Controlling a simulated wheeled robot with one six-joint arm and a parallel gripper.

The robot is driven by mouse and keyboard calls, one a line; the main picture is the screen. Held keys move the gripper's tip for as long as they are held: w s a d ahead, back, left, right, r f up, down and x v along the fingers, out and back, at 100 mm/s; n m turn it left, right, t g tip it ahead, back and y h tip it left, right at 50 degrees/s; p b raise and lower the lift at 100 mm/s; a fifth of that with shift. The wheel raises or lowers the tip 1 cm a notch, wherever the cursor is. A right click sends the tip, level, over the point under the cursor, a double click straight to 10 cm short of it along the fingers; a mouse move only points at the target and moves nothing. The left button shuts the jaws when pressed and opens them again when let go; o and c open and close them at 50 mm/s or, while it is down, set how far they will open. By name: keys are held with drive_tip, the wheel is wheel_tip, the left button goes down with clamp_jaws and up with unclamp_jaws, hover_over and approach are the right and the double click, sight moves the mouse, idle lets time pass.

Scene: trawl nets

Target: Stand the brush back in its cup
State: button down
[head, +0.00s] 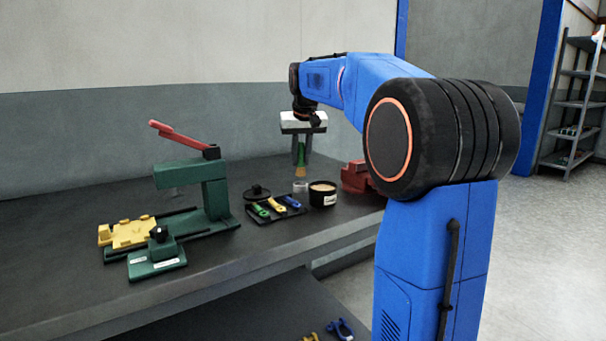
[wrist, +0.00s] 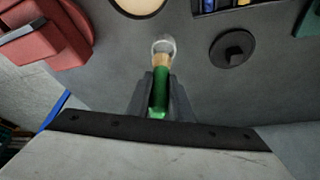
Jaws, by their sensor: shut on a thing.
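The brush has a green handle and a tan lower end. It shows in the head view (head: 301,157) and in the wrist view (wrist: 159,93). My gripper (head: 302,160) is shut on its green handle, one finger on each side, also in the wrist view (wrist: 160,80). The brush hangs about upright, tan end down. The cup is small and pale, standing on the bench right below the brush in the head view (head: 300,188). In the wrist view the cup (wrist: 163,43) lies just beyond the tan end. I cannot tell whether the tip is inside the rim.
A black pot (head: 322,200) with tan contents stands close right of the cup. A tool tray (head: 263,218) and black lid (head: 257,191) lie left. A red vise-like block (head: 355,177) stands right. A green press (head: 214,192) with a red lever stands further left.

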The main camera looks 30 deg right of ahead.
sight(301, 165)
drive_tip(key=shift+a+f, duration=0.1)
drive_tip(key=shift+f, duration=2.3)
drive_tip(key=shift+f, duration=0.1)
drive_tip(key=c, duration=1.6)
unclamp_jaws()
drive_tip(key=shift+o, duration=0.2)
drive_tip(key=v, duration=1.2)
